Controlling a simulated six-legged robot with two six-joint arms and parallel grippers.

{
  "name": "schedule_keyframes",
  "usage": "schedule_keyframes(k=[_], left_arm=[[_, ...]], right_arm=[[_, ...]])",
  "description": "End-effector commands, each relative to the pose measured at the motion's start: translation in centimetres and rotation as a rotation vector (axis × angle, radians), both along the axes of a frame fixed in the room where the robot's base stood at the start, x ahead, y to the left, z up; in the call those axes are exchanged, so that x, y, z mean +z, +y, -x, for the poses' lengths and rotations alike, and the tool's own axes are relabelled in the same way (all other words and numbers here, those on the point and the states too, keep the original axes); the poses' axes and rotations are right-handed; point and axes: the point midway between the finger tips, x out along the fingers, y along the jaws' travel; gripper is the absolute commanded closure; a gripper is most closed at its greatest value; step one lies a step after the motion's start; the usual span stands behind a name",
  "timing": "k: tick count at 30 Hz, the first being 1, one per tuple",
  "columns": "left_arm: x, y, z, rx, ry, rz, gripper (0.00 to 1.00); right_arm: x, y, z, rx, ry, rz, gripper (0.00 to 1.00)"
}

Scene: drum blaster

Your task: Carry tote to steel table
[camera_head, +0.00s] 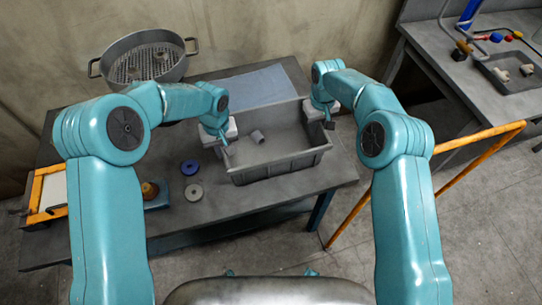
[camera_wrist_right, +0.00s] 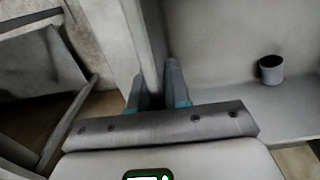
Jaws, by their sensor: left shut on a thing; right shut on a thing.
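A grey open tote (camera_head: 282,166) is at the right part of the near grey-topped table (camera_head: 230,195). I cannot tell whether it rests on the top or hangs just above it. My left gripper (camera_head: 224,148) is shut on the tote's left rim. My right gripper (camera_head: 329,120) is shut on its right rim, and its fingers (camera_wrist_right: 160,88) straddle the tote wall in the right wrist view.
An orange rail (camera_head: 430,155) stands at the right, before another grey table (camera_head: 440,45) holding a tray (camera_head: 510,72).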

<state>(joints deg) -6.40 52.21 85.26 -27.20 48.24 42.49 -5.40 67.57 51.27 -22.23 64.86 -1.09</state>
Motion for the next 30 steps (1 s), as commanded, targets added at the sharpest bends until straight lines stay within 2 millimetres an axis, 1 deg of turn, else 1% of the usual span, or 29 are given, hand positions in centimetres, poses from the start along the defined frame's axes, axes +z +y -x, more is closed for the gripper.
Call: schedule_keyframes(k=[1,2,3,4,5,13,16,20,24,27,30], left_arm=[[-0.7,-0.4,-0.1,-0.002,-0.007,0.006,1.0],[-0.9,-0.4,-0.1,-0.002,-0.007,0.006,1.0],[-0.4,-0.4,-0.1,-0.003,-0.007,0.005,0.7],[-0.4,-0.4,-0.1,-0.003,-0.006,0.005,0.6],[-0.4,-0.3,-0.1,-0.002,-0.006,0.005,0.58],[-0.3,-0.1,-0.1,-0.001,-0.003,0.002,0.58],[0.4,-0.1,-0.1,0.0,-0.005,0.002,0.58],[2.8,-0.2,-0.1,0.0,-0.007,0.002,0.58],[6.2,-0.2,-0.1,0.0,-0.008,0.003,0.58],[8.3,-0.2,-0.1,-0.001,-0.007,0.003,0.58],[10.0,-0.2,-0.1,-0.001,-0.006,0.003,0.58]], right_arm=[[-0.9,0.6,0.2,0.006,0.004,-0.006,1.0],[-1.1,0.6,0.2,0.006,0.004,-0.006,1.0],[-0.6,0.6,0.2,0.006,0.004,-0.006,0.7],[-0.5,0.6,0.2,0.006,0.005,-0.005,0.6],[-0.5,0.6,0.2,0.006,0.005,-0.005,0.58],[-0.5,0.3,0.1,0.002,0.002,-0.003,0.58],[-0.5,0.2,0.0,0.002,0.001,-0.002,0.58],[-0.5,0.2,0.0,0.001,0.001,-0.002,0.58],[-0.5,0.1,0.0,0.001,0.001,-0.002,0.58],[-0.5,0.1,0.0,0.001,0.0,-0.001,0.58],[-0.5,0.1,0.0,0.001,0.0,-0.001,0.58]])
